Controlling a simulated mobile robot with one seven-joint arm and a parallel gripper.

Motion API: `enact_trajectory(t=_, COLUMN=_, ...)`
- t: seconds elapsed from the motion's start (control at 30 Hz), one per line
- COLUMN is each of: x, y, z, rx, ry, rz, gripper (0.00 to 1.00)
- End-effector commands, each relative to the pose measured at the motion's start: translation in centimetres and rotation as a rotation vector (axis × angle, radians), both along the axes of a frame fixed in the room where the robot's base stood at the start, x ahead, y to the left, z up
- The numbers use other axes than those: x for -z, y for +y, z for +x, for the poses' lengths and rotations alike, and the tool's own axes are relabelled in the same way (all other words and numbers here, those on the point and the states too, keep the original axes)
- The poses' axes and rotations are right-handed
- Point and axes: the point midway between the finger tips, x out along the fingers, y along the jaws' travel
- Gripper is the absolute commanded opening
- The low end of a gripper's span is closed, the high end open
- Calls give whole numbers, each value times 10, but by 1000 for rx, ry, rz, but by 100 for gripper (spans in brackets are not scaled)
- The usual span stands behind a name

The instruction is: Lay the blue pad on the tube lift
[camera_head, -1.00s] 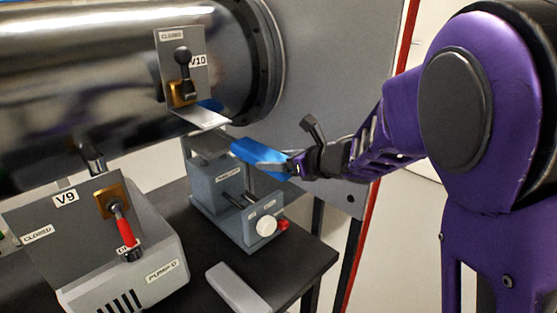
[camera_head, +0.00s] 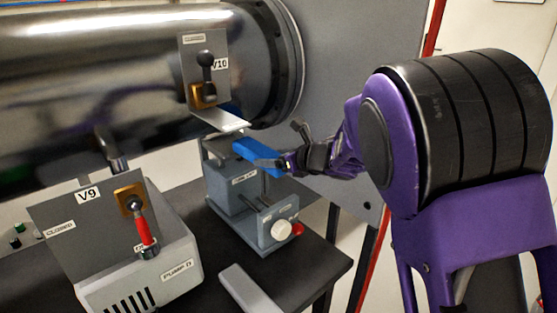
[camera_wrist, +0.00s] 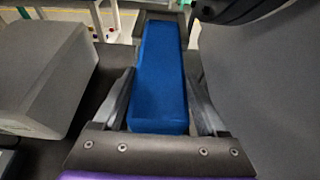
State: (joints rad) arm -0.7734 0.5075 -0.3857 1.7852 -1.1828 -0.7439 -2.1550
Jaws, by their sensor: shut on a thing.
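The blue pad (camera_head: 257,152) is a flat blue block held in my gripper (camera_head: 281,164). In the wrist view the blue pad (camera_wrist: 159,75) lies lengthwise between the two dark fingers of my gripper (camera_wrist: 160,105), which are shut on its sides. The tube lift (camera_head: 238,195) is a grey stand with a white knob and a red part at its front, on the dark table under the steel tube. In the head view the pad appears at the height of the lift's top, over its right side. I cannot tell whether it touches the lift.
The large steel tube (camera_head: 120,75) runs above the lift. The V10 plate (camera_head: 205,65) with its lever and ledge hangs close above the pad. The grey pump (camera_head: 145,265) with the V9 panel (camera_head: 85,230) stands left. A grey bar (camera_head: 248,290) lies at the table's front.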

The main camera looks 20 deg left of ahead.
Motion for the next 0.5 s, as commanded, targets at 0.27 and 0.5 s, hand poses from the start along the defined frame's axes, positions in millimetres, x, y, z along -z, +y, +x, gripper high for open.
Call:
enact_trajectory(t=0.27, x=-3, y=20, z=10, rx=-1, ry=-2, rz=3, gripper=0)
enact_trajectory(t=0.5, x=-4, y=37, z=19, rx=-2, ry=-3, rz=1, gripper=0)
